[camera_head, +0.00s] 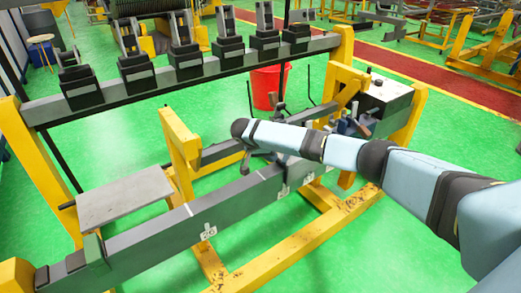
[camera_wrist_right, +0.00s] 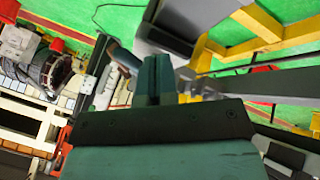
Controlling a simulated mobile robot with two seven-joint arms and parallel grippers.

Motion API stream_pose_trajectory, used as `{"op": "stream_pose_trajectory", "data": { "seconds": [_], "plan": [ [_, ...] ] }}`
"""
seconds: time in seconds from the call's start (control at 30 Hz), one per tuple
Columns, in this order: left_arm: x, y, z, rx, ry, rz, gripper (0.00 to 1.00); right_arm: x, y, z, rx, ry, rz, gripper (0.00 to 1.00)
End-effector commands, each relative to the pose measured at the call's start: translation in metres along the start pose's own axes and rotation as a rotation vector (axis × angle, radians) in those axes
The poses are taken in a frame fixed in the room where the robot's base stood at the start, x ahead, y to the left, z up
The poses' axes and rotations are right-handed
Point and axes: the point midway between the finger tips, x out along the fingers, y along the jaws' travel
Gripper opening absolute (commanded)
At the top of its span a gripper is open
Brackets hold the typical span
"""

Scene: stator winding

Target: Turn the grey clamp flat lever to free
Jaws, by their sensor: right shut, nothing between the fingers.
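My right gripper (camera_wrist_right: 160,66) shows in the wrist view with its teal fingers pressed together and nothing between them. A blue-grey bar, perhaps a lever (camera_wrist_right: 123,57), slants just left of the fingertips; I cannot tell whether they touch. A grey block (camera_wrist_right: 160,38) lies beyond the fingertips. In the head view my right arm reaches in from the right over the long grey beam (camera_head: 150,246), and its wrist covers part of it. A small dark part (camera_head: 246,162) shows below the wrist end. I cannot clearly pick out the grey clamp flat lever. My left gripper is out of view.
A yellow frame (camera_head: 300,248) carries the beam. A rear rail (camera_head: 190,82) holds several black clamps. A flat grey plate (camera_head: 124,194) sits at the left. A metal box (camera_head: 385,98) stands at the right, near a red bucket (camera_head: 266,84). Green floor lies open around.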

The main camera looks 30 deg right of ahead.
Motion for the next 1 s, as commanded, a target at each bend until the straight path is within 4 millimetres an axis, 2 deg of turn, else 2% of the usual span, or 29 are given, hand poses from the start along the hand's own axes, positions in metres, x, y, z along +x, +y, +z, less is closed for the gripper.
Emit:
{"op": "stream_pose_trajectory", "data": {
  "seconds": [0.17, 0.57, 1.0],
  "plan": [
    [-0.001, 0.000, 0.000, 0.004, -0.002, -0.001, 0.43, 0.006, 0.012, 0.001, -0.002, 0.001, 0.000, 0.00],
    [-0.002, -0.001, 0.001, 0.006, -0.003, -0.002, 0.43, 0.007, 0.014, 0.001, -0.003, 0.000, 0.000, 0.00],
    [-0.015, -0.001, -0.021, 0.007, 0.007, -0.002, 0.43, 0.007, 0.019, 0.002, -0.059, 0.029, -0.030, 0.00]
  ]
}}
